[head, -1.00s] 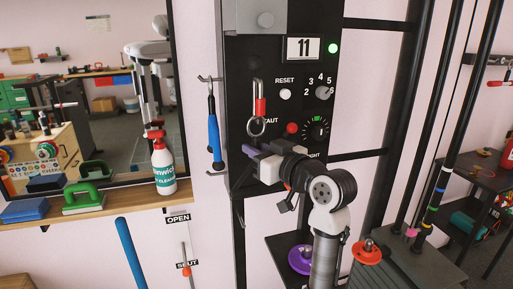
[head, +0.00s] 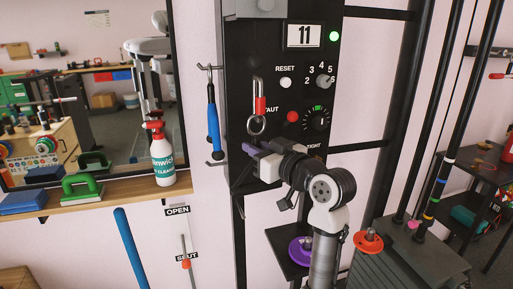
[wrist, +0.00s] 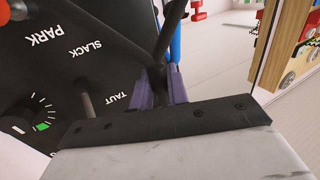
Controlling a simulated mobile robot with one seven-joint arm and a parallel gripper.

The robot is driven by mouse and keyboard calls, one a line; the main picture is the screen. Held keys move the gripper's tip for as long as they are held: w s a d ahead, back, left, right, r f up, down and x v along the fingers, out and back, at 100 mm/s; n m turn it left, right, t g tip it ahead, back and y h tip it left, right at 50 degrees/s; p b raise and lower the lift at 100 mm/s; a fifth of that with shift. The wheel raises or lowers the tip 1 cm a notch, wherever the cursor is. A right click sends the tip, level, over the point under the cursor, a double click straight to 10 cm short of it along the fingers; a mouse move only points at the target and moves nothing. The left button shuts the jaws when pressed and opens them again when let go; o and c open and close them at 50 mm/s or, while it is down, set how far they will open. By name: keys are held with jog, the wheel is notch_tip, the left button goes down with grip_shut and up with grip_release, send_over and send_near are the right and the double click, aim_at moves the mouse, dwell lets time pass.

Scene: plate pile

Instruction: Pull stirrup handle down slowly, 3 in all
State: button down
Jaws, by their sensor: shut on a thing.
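My gripper (head: 257,150) is in front of the black panel (head: 245,50), below a red-sleeved clip (head: 260,105) and its metal ring (head: 256,125). In the wrist view its purple fingers (wrist: 161,90) are shut on the black stirrup handle (wrist: 158,72), whose dark sides spread upward in a V. In the head view the handle is hard to make out against the panel, partly behind the gripper. The counter (head: 304,36) reads 11 and a green lamp (head: 334,36) is lit.
The panel carries a reset button (head: 285,82), a red button (head: 292,116), a numbered knob (head: 324,80) and a tension dial (head: 317,120). A blue-handled tool (head: 213,125) hangs to the left. A spray bottle (head: 162,160) stands on a shelf. A purple disc (head: 301,250) is below my arm.

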jog(key=shift+f+b, duration=0.7)
jog(key=shift+f, duration=0.6)
jog(key=shift+f+b, duration=0.9)
jog(key=shift+f, duration=0.35)
jog(key=shift+f+b, duration=0.9)
jog(key=shift+f, duration=0.2)
